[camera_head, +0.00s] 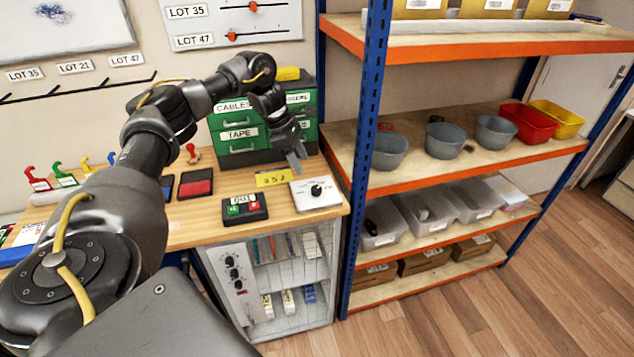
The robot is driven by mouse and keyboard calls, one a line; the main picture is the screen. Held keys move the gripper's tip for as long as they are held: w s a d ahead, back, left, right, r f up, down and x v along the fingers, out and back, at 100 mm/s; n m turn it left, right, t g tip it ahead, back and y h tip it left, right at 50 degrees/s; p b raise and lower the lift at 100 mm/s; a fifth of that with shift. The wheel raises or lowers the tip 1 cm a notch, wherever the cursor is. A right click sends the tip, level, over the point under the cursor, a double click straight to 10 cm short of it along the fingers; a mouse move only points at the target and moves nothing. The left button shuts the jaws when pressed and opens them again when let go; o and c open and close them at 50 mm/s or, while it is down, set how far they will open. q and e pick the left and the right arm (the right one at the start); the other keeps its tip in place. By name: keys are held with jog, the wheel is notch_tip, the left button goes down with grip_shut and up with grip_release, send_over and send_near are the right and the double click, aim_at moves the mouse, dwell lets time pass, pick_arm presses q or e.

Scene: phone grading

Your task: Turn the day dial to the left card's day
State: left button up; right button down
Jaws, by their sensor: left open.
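A white dial panel with a black round knob (316,190) lies at the right end of the wooden workbench (190,235). The knob's pointer and the day marks are too small to read. A yellow card (272,179) with dark figures lies just left of the panel. My left gripper (296,160) is open and hangs above the back of the dial panel, apart from the knob, with its fingers pointing down. My right gripper is not in view. I cannot tell which card is the left card.
A black box with green and red buttons (245,208) sits left of the dial. Green drawers (238,149) stand behind. A blue post (362,170) of the shelving unit rises close to the right. A red pad (196,183) lies further left.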

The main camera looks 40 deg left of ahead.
aim_at(316, 188)
pick_arm(q)
jog(key=x, duration=0.5)
jog(key=shift+s+d, duration=0.2)
jog(key=shift+d, duration=0.1)
jog(key=shift+w+d+f, duration=0.2)
jog(key=shift+w+f, duration=0.4)
jog(key=shift+f, duration=0.3)
jog(key=shift+x, duration=0.95)
jog(key=shift+s+f+p, duration=0.1)
jog(key=shift+f+p, duration=0.05)
jog(key=shift+p, duration=0.15)
jog(key=shift+s+d+f, duration=0.1)
jog(key=shift+w+f, duration=0.25)
jog(key=shift+s+r, duration=0.1)
jog(key=c, duration=1)
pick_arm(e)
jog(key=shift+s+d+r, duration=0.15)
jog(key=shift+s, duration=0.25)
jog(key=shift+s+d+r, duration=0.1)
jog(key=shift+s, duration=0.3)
